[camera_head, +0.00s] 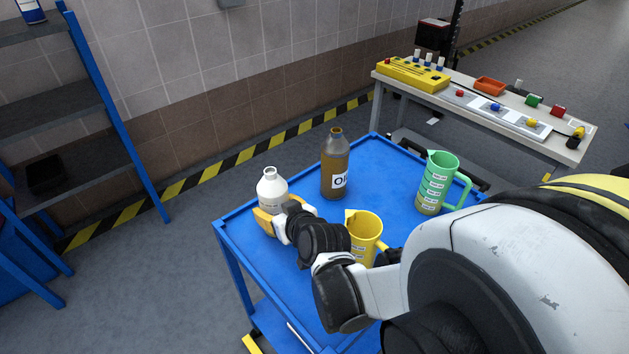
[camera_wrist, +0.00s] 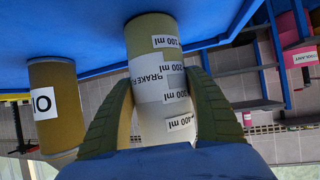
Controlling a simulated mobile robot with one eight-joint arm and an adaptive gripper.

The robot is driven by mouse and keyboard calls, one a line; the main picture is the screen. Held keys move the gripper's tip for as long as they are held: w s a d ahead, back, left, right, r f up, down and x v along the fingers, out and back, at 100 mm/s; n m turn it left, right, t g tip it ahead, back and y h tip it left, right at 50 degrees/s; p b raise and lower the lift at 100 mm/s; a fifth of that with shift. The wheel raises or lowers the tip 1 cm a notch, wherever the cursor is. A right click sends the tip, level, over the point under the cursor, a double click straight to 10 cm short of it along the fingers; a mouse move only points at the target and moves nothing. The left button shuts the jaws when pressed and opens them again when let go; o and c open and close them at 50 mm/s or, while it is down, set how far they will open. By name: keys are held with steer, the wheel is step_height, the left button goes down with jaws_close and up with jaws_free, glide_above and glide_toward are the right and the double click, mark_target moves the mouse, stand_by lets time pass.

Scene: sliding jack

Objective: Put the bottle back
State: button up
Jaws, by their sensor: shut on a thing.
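A white bottle (camera_head: 271,188) with an open neck is upright at the far left corner of the blue cart (camera_head: 300,265). In the wrist view, which is upside down, the bottle (camera_wrist: 157,62) shows a "BRAKE F..." label and ml marks, with amber content. My gripper (camera_head: 267,213) is shut around its body from the side. In the wrist view my gripper's fingers (camera_wrist: 158,82) press on both sides of it. The base is at or very near the cart top; I cannot tell if it touches.
A brown oil bottle (camera_head: 335,168), a yellow jug (camera_head: 364,228) and a green jug (camera_head: 436,185) stand on the cart. A shelf rack (camera_head: 100,90) stands at left. A bench (camera_head: 545,150) with fittings is at the back right.

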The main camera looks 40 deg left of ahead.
steer(key=shift+r, duration=0.1)
steer(key=o, duration=1.4)
steer(key=shift+f, duration=0.2)
steer(key=shift+r, duration=0.2)
steer(key=p+v, duration=0.3)
steer(key=v, duration=0.9)
steer(key=shift+p, duration=0.35)
